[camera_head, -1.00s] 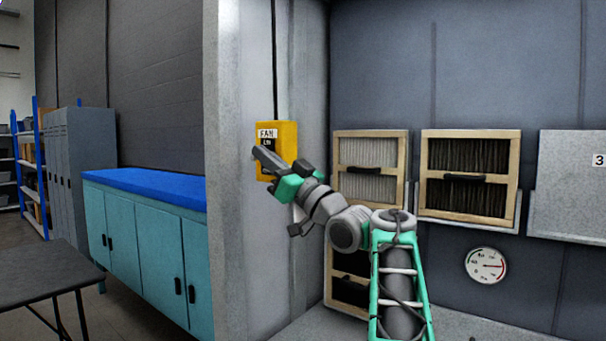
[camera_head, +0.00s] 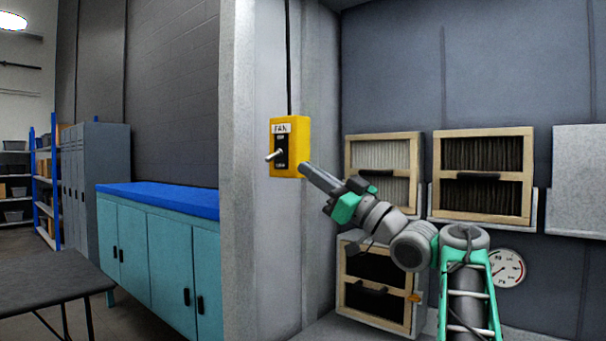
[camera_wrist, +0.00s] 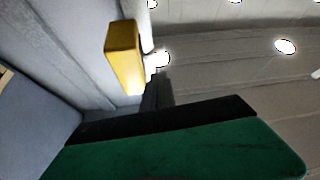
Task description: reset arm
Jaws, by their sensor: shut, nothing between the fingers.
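My gripper (camera_head: 304,169) is shut and empty. It points up and left in the head view, with its tip by the lower right edge of the yellow fan switch box (camera_head: 290,147). I cannot tell if the tip touches the box. The box has a FAN label and a toggle lever (camera_head: 274,155) sticking out to the left. In the wrist view the box (camera_wrist: 124,58) shows above my dark gripper finger (camera_wrist: 165,120), with a gap between them.
Framed filters (camera_head: 483,174) hang on the back wall, with another filter (camera_head: 375,285) low behind my arm. A round gauge (camera_head: 506,268) is at the right. A teal cabinet (camera_head: 150,258) with a blue top and a dark table (camera_head: 45,280) stand left of the grey pillar.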

